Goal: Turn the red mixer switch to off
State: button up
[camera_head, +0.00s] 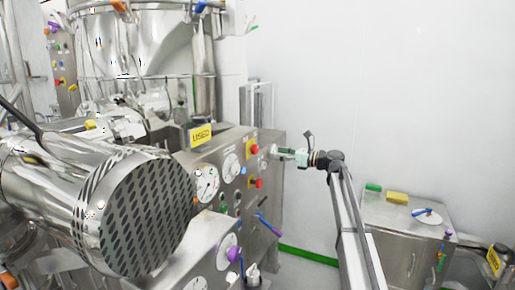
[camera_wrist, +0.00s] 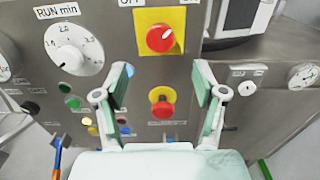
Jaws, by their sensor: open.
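The red mixer switch (camera_wrist: 160,38) is a round red knob on a yellow square plate at the top of the wrist view. Its white mark points to the upper right. An "OFF" label (camera_wrist: 131,2) is cut by the frame edge at its upper left; the label at its upper right is too cropped to read. In the head view the switch (camera_head: 254,149) is on the steel panel's right part. My gripper (camera_wrist: 162,74) is open and empty, facing the panel, its fingers below and either side of the switch, apart from it. In the head view my gripper (camera_head: 287,153) is just right of the switch.
A red button on yellow (camera_wrist: 162,102) sits below the switch. A "RUN min" dial (camera_wrist: 74,50) is to its left. A steel cabinet (camera_head: 400,235) with small items stands at right. A large perforated drum (camera_head: 135,213) fills the left foreground. Space before the white wall is clear.

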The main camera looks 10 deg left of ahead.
aim_at(257, 150)
jog(key=p+x, duration=0.3)
jog(key=x, duration=0.6)
jog(key=shift+w+a, duration=0.15)
jog(key=shift+a, duration=0.2)
jog(key=c, duration=1.1)
